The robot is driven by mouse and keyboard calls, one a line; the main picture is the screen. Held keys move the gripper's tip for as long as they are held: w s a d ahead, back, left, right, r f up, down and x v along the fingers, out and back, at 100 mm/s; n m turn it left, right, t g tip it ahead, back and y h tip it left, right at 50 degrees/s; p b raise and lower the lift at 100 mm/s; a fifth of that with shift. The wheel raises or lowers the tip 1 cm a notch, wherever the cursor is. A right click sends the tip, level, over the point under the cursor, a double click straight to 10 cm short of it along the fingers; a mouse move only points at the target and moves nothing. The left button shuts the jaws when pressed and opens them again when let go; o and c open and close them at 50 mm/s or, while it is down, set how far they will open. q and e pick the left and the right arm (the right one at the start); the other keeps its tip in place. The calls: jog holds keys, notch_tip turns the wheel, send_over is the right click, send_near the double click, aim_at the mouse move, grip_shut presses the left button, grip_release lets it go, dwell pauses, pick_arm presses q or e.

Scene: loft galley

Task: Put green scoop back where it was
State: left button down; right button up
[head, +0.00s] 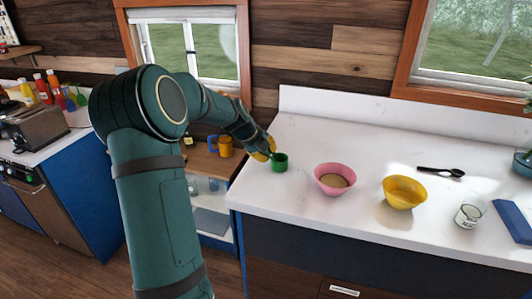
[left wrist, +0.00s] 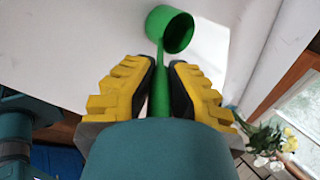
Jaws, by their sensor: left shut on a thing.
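The green scoop (head: 280,162) is at the left end of the white counter in the head view. Its cup (left wrist: 179,32) shows at the top of the left wrist view, with its handle (left wrist: 159,90) running down between my fingers. My left gripper (head: 266,152), with yellow fingers, is shut on the handle; the fingers also show in the left wrist view (left wrist: 162,85). I cannot tell whether the cup touches the counter. A pink bowl (head: 335,180) with brown contents stands right of the scoop. My right gripper is not in view.
On the white counter (head: 300,130) stand a yellow bowl (head: 404,192), a black spoon (head: 441,172), a glass jar (head: 467,216) and a blue flat object (head: 513,221). An orange mug (head: 225,146) stands on a lower wooden surface at left.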

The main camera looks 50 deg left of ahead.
pick_arm(q)
jog(key=c, duration=1.1)
grip_release()
jog(key=shift+c, duration=0.2)
jog(key=shift+r+p, duration=0.15)
jog(key=shift+p, duration=0.15)
jog(key=v, duration=1.1)
jog(key=shift+s+r+b, duration=0.3)
jog(key=shift+b, duration=0.05)
